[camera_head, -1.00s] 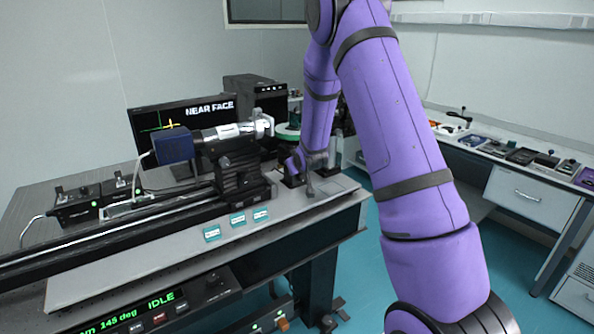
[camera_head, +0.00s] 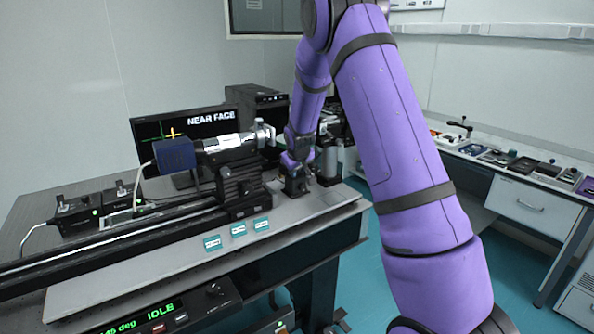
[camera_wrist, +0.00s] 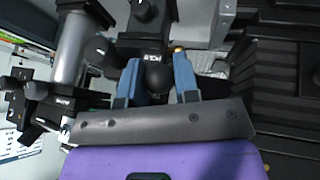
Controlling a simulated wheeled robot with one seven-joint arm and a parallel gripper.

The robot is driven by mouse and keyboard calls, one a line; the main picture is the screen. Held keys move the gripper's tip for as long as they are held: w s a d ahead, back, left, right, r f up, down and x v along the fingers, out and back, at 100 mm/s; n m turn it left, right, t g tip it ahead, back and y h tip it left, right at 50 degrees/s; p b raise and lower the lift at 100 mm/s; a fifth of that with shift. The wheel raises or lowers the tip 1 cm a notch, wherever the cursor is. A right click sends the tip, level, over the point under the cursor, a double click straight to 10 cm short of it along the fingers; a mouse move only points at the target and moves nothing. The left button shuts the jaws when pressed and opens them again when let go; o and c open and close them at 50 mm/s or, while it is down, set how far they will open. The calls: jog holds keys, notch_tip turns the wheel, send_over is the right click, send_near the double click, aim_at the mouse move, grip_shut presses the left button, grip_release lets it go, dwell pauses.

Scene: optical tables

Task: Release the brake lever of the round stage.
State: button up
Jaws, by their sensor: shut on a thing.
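In the wrist view my gripper (camera_wrist: 157,70) has its two blue fingers on either side of a black ball knob (camera_wrist: 157,78) and is shut on it. The knob sits in front of a dark block with a small white label, too small to read for sure. I cannot tell for sure that this knob belongs to the brake lever. In the head view my forearm and wrist come down at the right end of the bench (camera_head: 140,262), beside the black mounts. The fingertips and the round stage cannot be made out there.
A camera and lens tube (camera_head: 225,142) on a black rail mount stand just left of my wrist. A metal post (camera_wrist: 72,48) and a second black ball (camera_wrist: 97,49) are close on the left in the wrist view. A monitor (camera_head: 200,122) stands behind. Open floor lies right of the bench.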

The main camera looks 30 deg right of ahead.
jog(key=o, duration=0.9)
jog(key=v, duration=1.1)
jog(key=shift+w, duration=0.1)
jog(key=shift+f, duration=0.1)
